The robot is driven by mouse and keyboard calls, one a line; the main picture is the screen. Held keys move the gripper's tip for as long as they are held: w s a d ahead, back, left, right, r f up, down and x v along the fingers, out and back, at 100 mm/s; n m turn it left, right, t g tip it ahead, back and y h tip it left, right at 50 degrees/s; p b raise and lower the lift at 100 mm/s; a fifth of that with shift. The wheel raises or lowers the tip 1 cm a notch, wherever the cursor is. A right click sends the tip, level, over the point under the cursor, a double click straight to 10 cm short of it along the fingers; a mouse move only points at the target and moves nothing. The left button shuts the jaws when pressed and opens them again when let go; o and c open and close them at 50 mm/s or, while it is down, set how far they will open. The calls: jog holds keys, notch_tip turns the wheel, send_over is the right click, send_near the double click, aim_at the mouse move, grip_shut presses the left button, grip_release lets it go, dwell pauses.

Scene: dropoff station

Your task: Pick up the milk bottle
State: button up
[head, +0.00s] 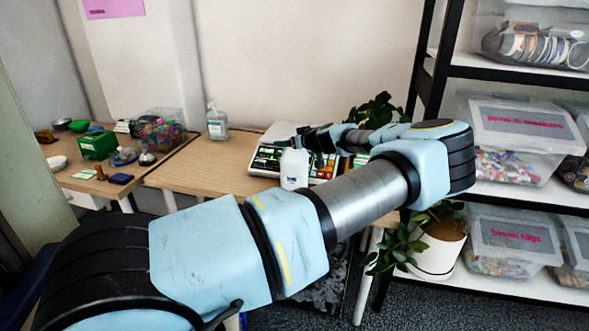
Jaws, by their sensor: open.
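A white milk bottle (294,170) stands upright at the front edge of the wooden table (215,167), in front of a scale with a green-and-red keypad. My arm reaches across the view from the lower left and bends back to the left at its far end. My gripper (308,140) is small and dark in this view, open, just above and behind the bottle's top as seen here. It holds nothing that I can see. Whether its fingers touch the bottle cannot be told. My forearm hides what lies below and right of the bottle.
The scale (264,158) is close around the bottle. A clear pump bottle (217,122) stands to its left. A second table at left holds a green box (97,145) and small items. A shelf rack (437,60) and potted plant (436,250) are at right.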

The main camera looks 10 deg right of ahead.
grip_shut()
dwell(0.8)
